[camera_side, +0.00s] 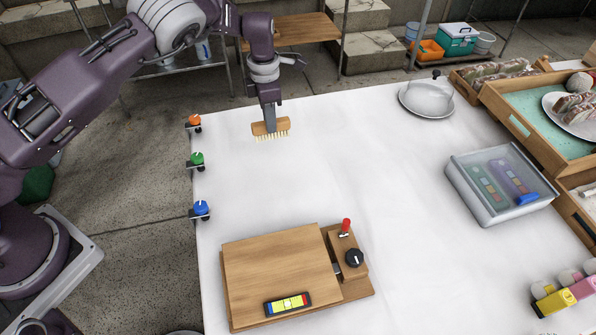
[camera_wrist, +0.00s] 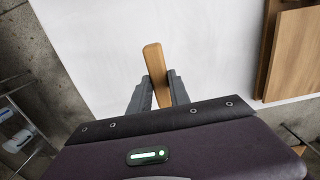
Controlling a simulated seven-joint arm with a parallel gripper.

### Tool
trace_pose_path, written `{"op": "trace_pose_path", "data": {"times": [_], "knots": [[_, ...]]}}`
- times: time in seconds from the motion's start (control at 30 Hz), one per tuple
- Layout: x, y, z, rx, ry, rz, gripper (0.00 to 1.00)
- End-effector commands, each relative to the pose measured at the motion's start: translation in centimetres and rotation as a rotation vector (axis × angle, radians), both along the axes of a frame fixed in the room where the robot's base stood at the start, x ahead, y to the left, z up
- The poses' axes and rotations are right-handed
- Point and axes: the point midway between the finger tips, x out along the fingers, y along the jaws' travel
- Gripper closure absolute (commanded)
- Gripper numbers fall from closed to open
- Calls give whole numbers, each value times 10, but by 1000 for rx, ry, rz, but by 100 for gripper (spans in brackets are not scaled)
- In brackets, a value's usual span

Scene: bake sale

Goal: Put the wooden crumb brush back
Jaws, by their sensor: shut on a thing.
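The wooden crumb brush (camera_side: 264,128) has a light brown back and a row of pale bristles pointing down. My gripper (camera_side: 270,122) is shut on the brush's back, near the far left part of the white table. In the wrist view the brush (camera_wrist: 154,62) shows as a long wooden bar between the two grey fingers of my gripper (camera_wrist: 158,90). Its bristles are hidden there. I cannot tell whether the bristles touch the tabletop.
Orange, green and blue knobs (camera_side: 200,208) line the table's left edge. A wooden board unit (camera_side: 275,262) with a red switch and black dial lies at the front. A grey dome (camera_side: 427,96), a clear bin (camera_side: 500,205) and wooden trays (camera_side: 520,121) stand right. The table's middle is clear.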

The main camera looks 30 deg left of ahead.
Motion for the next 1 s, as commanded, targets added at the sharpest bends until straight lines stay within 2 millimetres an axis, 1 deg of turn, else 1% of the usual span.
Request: {"op": "trace_pose_path", "data": {"times": [0.03, 0.1, 0.2, 0.3, 0.37, 0.5, 0.67, 0.83, 0.9, 1.0], "knots": [[2, -26, 2, 0, -1, -11, 100], [3, -59, 5, 1, -1, -11, 100], [-1, -97, 8, 5, 2, -10, 100], [-5, -118, 9, 8, 5, -6, 100], [-6, -123, 1, 9, 8, -4, 100], [-7, -124, -34, 9, 9, -1, 100], [-6, -124, -56, 8, 7, -3, 100], [-7, -123, -85, 8, 7, -3, 100], [-6, -123, -91, 8, 6, -3, 100], [-6, -124, -90, 8, 5, -2, 100]]}}
